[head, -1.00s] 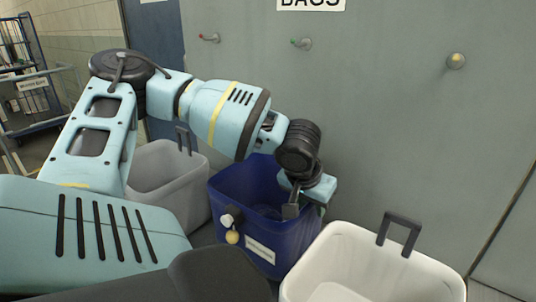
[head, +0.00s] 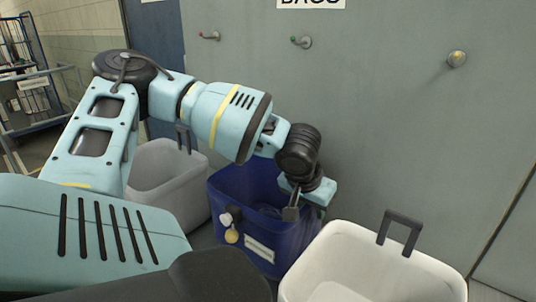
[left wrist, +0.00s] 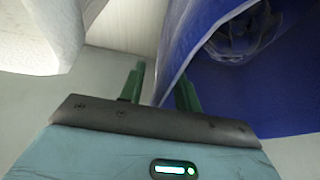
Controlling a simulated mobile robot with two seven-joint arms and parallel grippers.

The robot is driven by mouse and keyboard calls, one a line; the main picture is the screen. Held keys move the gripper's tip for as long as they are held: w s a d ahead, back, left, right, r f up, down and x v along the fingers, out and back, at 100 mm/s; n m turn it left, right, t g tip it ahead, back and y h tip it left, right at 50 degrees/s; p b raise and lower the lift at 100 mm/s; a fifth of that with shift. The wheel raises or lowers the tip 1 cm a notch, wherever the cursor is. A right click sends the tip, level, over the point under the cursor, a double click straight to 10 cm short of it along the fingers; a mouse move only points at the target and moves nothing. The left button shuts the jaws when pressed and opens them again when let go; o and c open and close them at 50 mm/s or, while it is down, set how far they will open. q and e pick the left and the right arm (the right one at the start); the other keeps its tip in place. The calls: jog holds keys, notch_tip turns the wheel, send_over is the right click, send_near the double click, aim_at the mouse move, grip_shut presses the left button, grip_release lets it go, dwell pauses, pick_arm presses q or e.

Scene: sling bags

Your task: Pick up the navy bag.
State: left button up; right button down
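The navy bag (head: 238,188) stands upright and open-topped, like a bin, below my left arm. A gap shows beside the left finger. The fingers are small and partly hidden in the head view. My right gripper is not in view.
A white bag (head: 330,247) with a dark handle stands close at the right front. A grey bag (head: 150,163) stands to the left behind my arm. A grey wall with pegs (head: 302,42) rises close behind. A blue cart (head: 35,95) is far left.

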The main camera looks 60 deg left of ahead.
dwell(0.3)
pick_arm(q)
grip_shut()
dwell(1.3)
